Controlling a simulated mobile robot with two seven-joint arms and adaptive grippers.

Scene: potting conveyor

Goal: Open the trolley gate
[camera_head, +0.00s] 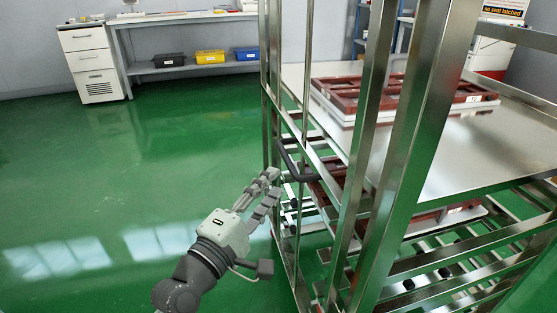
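The trolley (408,160) is a tall shiny metal frame on the right of the head view. Its gate (305,60) appears to be the slim barred frame on the trolley's left side, with a dark curved handle (287,160). The gate looks closed against the frame, though posts overlap and I cannot be sure. My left gripper (273,183) is just left of and below the handle, close to the left posts. Its two fingers are apart with nothing seen between them; contact with the posts cannot be told. My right gripper is out of view.
Dark red trays (350,92) lie on a metal surface behind the trolley posts. A bench (180,18) with black, yellow and blue bins and a white drawer cabinet (90,62) stand at the back left. The green floor (110,170) on the left is clear.

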